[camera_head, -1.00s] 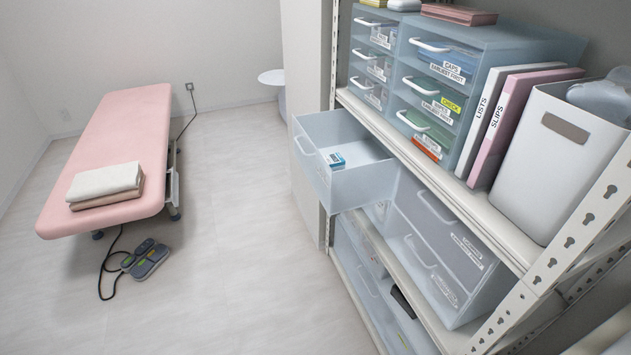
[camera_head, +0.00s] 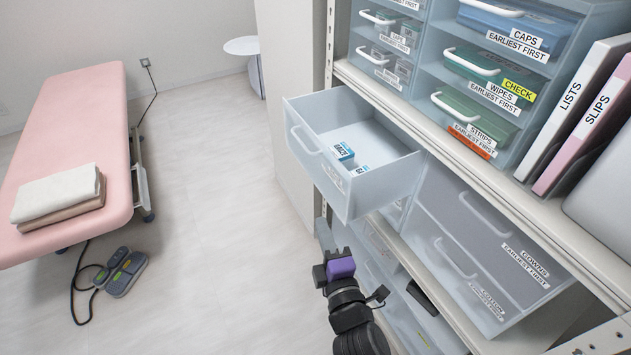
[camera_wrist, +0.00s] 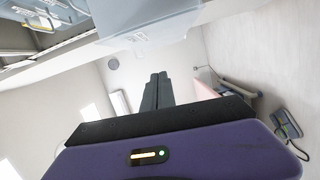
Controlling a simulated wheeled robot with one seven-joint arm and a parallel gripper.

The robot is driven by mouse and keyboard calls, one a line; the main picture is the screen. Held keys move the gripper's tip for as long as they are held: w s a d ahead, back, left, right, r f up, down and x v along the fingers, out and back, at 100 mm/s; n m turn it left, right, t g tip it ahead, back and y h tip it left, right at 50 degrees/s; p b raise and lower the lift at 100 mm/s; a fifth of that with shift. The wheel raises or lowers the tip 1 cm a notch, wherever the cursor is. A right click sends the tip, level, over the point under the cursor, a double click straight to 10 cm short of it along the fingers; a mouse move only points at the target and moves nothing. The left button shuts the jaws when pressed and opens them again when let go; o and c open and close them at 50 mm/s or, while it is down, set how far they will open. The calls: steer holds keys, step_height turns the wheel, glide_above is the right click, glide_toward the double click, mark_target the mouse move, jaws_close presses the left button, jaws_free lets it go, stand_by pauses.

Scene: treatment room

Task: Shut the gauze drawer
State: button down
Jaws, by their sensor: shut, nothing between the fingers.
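The gauze drawer (camera_head: 315,169) is a pale translucent drawer pulled well out from the shelf unit, with a white bar handle (camera_head: 304,141) on its front. Two small white and blue boxes (camera_head: 343,151) lie inside it. The label on its front is hard to read. My gripper (camera_head: 324,234) is just below and in front of the drawer, apart from it as far as I can tell. In the wrist view its dark fingers (camera_wrist: 158,80) are together and hold nothing. A pale translucent surface (camera_wrist: 150,20) fills the upper middle of that view.
Shut drawers for caps, wipes and strips (camera_head: 475,108) stand on the shelf above, beside binders (camera_head: 575,110). Shut gown drawers (camera_head: 485,245) are to the right below. A pink couch (camera_head: 75,110) with folded towels (camera_head: 58,193) and a foot pedal (camera_head: 122,272) stand left. Floor between is clear.

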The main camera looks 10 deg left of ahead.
steer(key=b, duration=0.2)
glide_toward(325, 173)
steer(key=w+a, duration=0.3)
steer(key=shift+w+d+f+n+p, duration=0.2)
steer(key=shift+w+d+n+p, duration=0.1)
steer(key=shift+w+d+p, duration=0.15)
stand_by(0.3)
steer(key=shift+w+d+r, duration=0.1)
steer(key=shift+w+d, duration=0.05)
steer(key=shift+d, duration=0.1)
steer(key=w+d+p, duration=0.1)
steer(key=w+d, duration=0.2)
steer(key=d, duration=0.1)
steer(key=w+d, duration=0.3)
steer(key=d, duration=0.2)
steer(key=w+d+p, duration=0.1)
steer(key=w+d, duration=0.2)
steer(key=d, duration=0.2)
steer(key=shift+w+d+p, duration=0.2)
steer(key=shift+w+p, duration=0.15)
